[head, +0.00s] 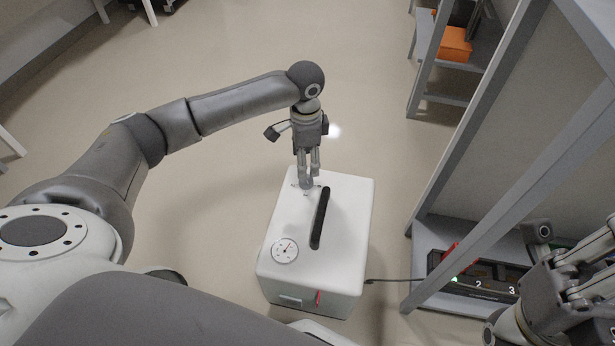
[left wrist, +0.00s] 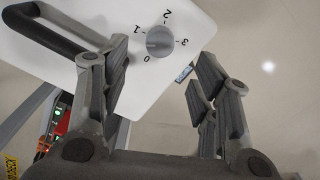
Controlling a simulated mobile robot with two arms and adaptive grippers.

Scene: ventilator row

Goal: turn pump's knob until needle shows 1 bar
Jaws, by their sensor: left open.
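The pump (head: 345,255) is a white box on the floor with a black handle (head: 321,218) on top. Its round gauge (head: 284,250) has a small needle; the reading is too small to tell. The grey knob (left wrist: 160,41), with marks 0 to 3 around it, sits near the pump's far edge. My left gripper (head: 308,180) points down over the knob, hiding most of it in the head view. In the left wrist view, the left gripper (left wrist: 158,88) is open, its fingers apart with nothing between them. My right gripper (head: 575,285) is at the lower right, its fingertips unclear.
A grey shelf rack (head: 480,165) stands to the right, with an orange box (head: 453,44) on its far part. Floor left of the pump is clear.

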